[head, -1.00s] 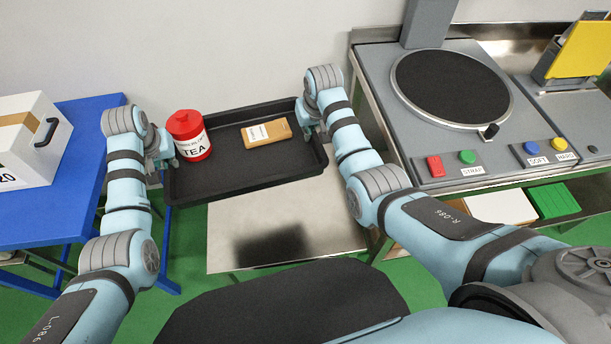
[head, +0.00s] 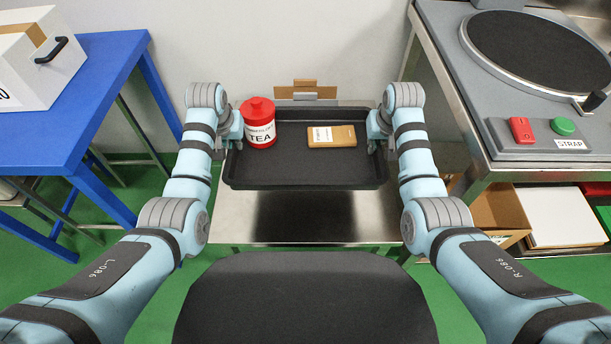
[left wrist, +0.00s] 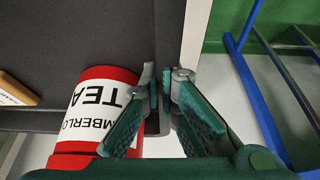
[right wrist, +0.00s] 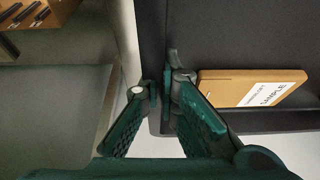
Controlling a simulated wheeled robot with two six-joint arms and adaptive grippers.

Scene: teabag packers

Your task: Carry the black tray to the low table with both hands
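The black tray (head: 300,172) is held level between my grippers, over the steel low table (head: 236,222). A dark reflection shows on the tabletop; whether the tray touches it I cannot tell. My left gripper (head: 237,135) is shut on the tray's left rim, a finger on each side, as the left wrist view (left wrist: 160,92) shows. My right gripper (head: 376,135) is shut on the right rim likewise, seen in the right wrist view (right wrist: 164,95). A red tea tin (head: 258,122) stands upright in the tray at left. A flat tan sample packet (head: 331,136) lies to its right.
A blue table (head: 105,75) with a white box (head: 35,60) stands at left. A grey bench with a round black plate (head: 535,52) and buttons is at right. Cardboard pieces (head: 305,92) show behind the tray, before the wall.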

